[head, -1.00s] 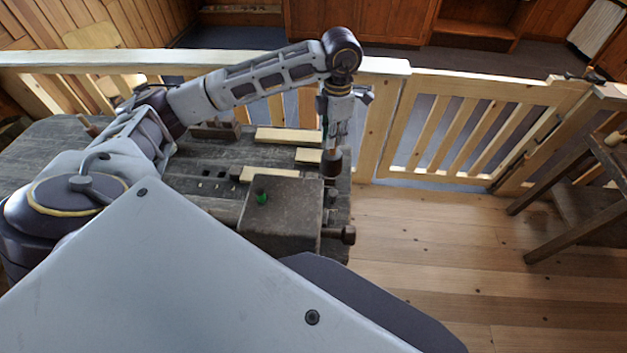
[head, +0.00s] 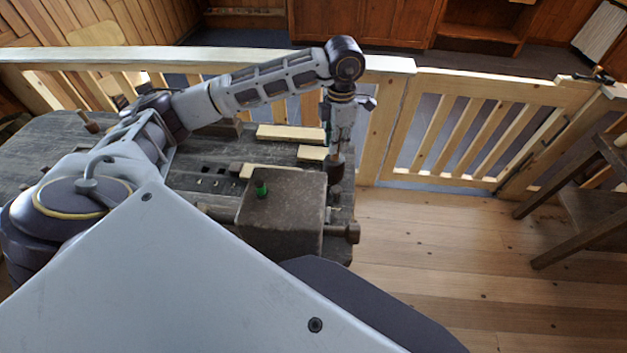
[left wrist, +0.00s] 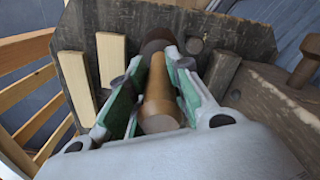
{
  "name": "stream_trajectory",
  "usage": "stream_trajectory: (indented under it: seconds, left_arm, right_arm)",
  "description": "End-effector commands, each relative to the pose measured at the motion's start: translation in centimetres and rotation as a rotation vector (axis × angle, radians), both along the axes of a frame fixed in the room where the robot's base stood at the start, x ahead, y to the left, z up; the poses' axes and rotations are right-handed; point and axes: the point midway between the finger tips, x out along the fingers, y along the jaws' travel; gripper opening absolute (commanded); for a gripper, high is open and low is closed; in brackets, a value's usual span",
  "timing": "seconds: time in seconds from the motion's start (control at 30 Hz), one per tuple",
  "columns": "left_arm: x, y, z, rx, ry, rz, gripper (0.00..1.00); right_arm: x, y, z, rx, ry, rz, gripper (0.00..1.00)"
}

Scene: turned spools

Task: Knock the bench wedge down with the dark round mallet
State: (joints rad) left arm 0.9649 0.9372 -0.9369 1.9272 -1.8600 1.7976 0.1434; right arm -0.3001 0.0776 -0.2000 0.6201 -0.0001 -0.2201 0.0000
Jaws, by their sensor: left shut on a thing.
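My left gripper (head: 338,135) is shut on the mallet's handle and points down over the right part of the workbench (head: 60,150). In the left wrist view its green-padded fingers (left wrist: 155,82) stand on both sides of the brown wooden handle (left wrist: 160,103). The dark round mallet head (head: 336,171) hangs below the gripper, close to the bench top behind the heavy block. I cannot tell whether it touches the bench. My right gripper is out of view.
The heavy dark block (head: 282,220) has a screw end (head: 348,233) at its right. Pale wood strips (head: 290,133) lie on the bench. A wooden railing (head: 385,130) runs behind it. A dark wooden stand (head: 580,200) is at the right, with clear floor between.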

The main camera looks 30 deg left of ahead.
Motion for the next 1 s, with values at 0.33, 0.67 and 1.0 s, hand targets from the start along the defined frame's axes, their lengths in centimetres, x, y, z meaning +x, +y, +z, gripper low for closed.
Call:
stream_trajectory:
  seconds: [0.33, 0.67, 1.0]
  left_arm:
    - [-0.1, 0.0, -0.3, 0.001, 0.007, -0.001, 0.00]
    - [-0.1, 0.0, 1.1, 0.001, 0.004, -0.001, 0.00]
    - [-0.1, 0.0, 3.1, 0.000, 0.004, -0.001, 0.00]
  right_arm:
    - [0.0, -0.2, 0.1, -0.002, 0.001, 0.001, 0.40]
    - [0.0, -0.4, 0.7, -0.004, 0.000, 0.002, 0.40]
    - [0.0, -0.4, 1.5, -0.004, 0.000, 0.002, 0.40]
